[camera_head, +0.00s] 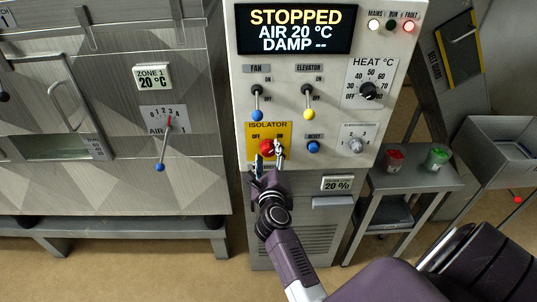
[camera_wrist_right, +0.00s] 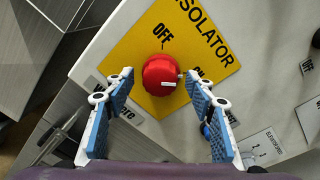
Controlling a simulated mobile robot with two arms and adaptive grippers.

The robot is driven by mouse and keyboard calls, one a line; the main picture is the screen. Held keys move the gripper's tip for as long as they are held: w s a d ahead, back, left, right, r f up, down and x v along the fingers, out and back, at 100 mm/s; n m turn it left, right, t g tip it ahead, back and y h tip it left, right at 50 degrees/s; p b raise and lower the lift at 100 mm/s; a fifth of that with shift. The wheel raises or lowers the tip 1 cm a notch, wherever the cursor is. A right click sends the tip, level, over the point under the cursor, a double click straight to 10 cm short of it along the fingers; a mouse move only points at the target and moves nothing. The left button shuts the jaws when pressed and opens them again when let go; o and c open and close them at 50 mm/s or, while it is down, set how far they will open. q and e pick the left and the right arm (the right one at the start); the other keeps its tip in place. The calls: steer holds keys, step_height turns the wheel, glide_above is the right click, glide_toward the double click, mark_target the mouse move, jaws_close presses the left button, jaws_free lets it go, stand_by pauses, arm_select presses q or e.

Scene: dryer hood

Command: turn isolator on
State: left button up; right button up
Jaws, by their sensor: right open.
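The red isolator knob (camera_head: 267,148) sits on a yellow plate (camera_head: 285,130) marked ISOLATOR, OFF and ON, low on the control panel. In the wrist view the knob (camera_wrist_right: 159,72) has a white mark on its lower right side; I cannot tell which label it points to. My right gripper (camera_head: 267,157) is open in front of it. In the wrist view its fingers (camera_wrist_right: 158,80) stand on either side of the knob, with gaps showing. The right finger partly covers the ON label. My left gripper is not in view.
The fan lever (camera_head: 257,101), elevator lever (camera_head: 309,101) and blue reset button (camera_head: 313,147) are near the knob. The display (camera_head: 295,30) reads STOPPED. A side table (camera_head: 420,172) with red and green containers stands right. A metal cabinet (camera_head: 110,110) stands left.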

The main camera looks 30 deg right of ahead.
step_height(320, 180, up, 10)
steer(key=shift+r, duration=0.1)
stand_by(0.5)
stand_by(0.5)
